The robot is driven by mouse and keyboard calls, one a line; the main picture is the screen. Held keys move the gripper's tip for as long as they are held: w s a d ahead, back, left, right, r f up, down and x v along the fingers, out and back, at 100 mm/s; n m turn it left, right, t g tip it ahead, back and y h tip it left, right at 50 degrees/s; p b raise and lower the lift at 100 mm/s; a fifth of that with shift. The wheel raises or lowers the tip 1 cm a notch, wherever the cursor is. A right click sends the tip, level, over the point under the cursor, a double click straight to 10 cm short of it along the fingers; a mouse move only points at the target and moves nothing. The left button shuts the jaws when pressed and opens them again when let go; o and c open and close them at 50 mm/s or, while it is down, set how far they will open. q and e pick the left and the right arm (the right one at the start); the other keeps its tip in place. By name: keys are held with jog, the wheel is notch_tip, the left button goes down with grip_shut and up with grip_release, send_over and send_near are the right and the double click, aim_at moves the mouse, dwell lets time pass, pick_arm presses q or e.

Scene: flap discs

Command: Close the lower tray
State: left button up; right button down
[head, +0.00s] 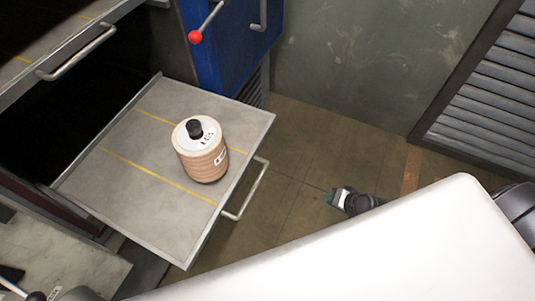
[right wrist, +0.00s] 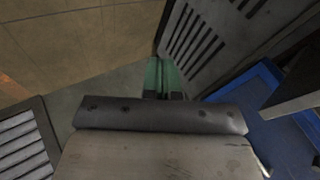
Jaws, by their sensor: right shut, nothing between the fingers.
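The lower tray (head: 105,199) is a grey metal tray with yellow lines, pulled out of the cabinet. A stack of tan discs (head: 203,160) with a black knob on top stands upright on it. The tray's bar handle (head: 250,190) is on its front edge. My right gripper (head: 331,198) is to the right of the handle, apart from it, shut and empty. Its green fingers show together in the right wrist view (right wrist: 163,76).
An upper tray (head: 50,45) with its own handle is above at the left. A blue panel (head: 225,60) with a red-knobbed lever is behind the tray. A louvered panel (head: 490,90) stands at the right. Bare floor (head: 300,150) lies between tray and gripper.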

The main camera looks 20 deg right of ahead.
jog(key=w+a+r+m+t+y+b, duration=0.1)
jog(key=w+a+r+t+y+b, duration=0.15)
jog(key=w+r, duration=0.55)
jog(key=y+b, duration=0.1)
jog(key=y, duration=0.4)
send_near(261, 143)
jog(key=shift+t, duration=0.25)
jog(key=p+x, duration=0.2)
jog(key=x, duration=0.4)
jog(key=shift+a+f, duration=0.15)
jog(key=shift+a, duration=0.05)
jog(key=shift+w+a+f, duration=0.1)
jog(key=shift+w+a, duration=0.25)
pick_arm(q)
notch_tip(261, 143, down, 3)
jog(key=shift+r, duration=0.2)
